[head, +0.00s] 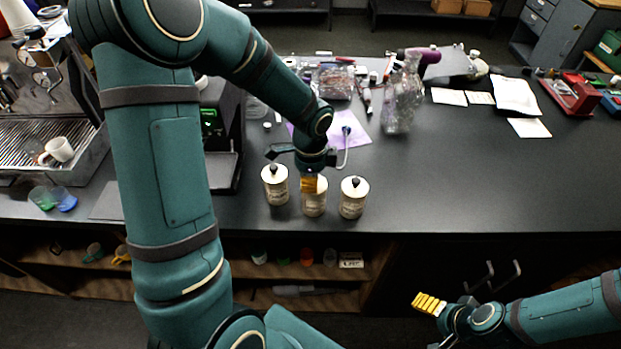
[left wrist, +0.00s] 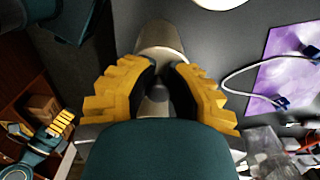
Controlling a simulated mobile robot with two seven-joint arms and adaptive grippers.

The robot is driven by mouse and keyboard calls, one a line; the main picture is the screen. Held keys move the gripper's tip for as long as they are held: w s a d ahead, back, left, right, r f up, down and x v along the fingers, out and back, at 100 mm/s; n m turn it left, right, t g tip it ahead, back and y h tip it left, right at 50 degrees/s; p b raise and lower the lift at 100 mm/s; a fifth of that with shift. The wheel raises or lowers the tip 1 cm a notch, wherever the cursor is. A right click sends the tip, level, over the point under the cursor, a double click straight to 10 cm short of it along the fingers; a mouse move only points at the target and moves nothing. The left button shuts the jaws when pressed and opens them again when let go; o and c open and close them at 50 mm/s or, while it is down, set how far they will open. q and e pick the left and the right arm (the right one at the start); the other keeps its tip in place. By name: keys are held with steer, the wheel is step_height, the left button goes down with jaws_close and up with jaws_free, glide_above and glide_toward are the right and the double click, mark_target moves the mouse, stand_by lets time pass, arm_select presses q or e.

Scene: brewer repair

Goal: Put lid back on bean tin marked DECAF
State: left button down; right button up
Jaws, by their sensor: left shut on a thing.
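Three cream tins stand in a row near the counter's front edge. The left tin (head: 275,188) and right tin (head: 353,200) have lids with black knobs; their label words are too small to read. My left gripper (head: 311,178) is right over the middle tin (head: 314,203) and hides its top. In the left wrist view my left gripper (left wrist: 160,90) is shut on a dark lid knob (left wrist: 157,92), with the middle tin (left wrist: 160,38) beyond it. I cannot tell whether that lid rests on the tin. My right gripper (head: 430,304) is open and empty, low in front of the counter.
A purple sheet (head: 350,130) with a cable lies behind the tins. The counter right of the tins is clear.

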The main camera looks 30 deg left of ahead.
arm_select(q)
steer(key=shift+c, duration=1.4)
jaws_free()
steer(key=shift+r, duration=0.1)
steer(key=shift+r+p, duration=1.9)
steer(key=shift+r, duration=0.35)
steer(key=shift+r+p, duration=0.6)
steer(key=shift+r, duration=0.55)
